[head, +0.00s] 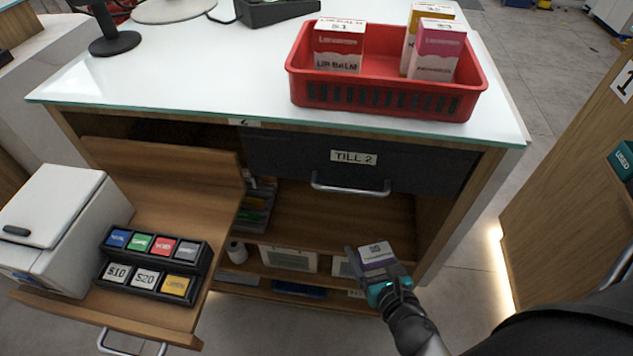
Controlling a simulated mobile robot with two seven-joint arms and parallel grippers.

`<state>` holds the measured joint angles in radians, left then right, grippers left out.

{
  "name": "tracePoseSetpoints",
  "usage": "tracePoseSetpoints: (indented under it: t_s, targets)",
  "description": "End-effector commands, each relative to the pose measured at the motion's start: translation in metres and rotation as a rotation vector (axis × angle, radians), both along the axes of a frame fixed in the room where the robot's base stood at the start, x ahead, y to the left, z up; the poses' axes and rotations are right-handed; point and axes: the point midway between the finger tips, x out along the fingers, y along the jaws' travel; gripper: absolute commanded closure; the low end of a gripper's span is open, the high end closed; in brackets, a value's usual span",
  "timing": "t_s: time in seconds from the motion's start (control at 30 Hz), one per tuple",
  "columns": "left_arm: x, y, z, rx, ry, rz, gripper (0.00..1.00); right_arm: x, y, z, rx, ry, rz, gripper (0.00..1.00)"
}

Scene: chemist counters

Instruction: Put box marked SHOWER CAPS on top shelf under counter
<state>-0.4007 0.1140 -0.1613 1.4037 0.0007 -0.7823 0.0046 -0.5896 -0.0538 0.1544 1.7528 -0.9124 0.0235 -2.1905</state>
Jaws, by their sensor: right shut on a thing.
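My right gripper (371,280) is shut on a small white and purple box (377,254). Its print is too small to read, so I cannot tell whether it says SHOWER CAPS. The gripper holds it in front of the counter's open side, near the right end. Behind and above it is the bare wooden top shelf (325,216), below the till drawer. The box overlaps the lower shelves in the picture; I see no contact with them. My left gripper is out of view.
The dark TILL 2 drawer (270,155) is closed above the shelf. A red basket (387,98) holds boxes on the countertop (190,75).

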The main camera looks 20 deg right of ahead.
Motion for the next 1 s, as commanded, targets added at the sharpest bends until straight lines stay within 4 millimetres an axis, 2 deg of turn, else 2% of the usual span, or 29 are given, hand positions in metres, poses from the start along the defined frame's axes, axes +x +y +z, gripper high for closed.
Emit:
tracePoseSetpoints:
  t_s: [0.1, 0.27, 0.6, 0.8, 1.0]
  targets:
    - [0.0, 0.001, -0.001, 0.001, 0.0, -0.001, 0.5, 0.031, -0.005, 0.003, -0.006, -0.007, 0.004, 0.88]
    - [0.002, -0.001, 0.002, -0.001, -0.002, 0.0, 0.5, 0.068, -0.011, 0.002, -0.006, -0.006, 0.003, 0.88]
    - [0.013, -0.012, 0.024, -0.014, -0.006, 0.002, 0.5, 0.14, -0.022, 0.001, -0.004, -0.004, 0.0, 0.88]
    - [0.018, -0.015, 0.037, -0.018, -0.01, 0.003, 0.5, 0.16, -0.026, 0.001, -0.002, -0.002, -0.001, 0.88]
    - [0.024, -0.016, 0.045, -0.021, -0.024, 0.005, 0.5, 0.162, -0.026, -0.006, -0.001, -0.001, -0.001, 0.88]
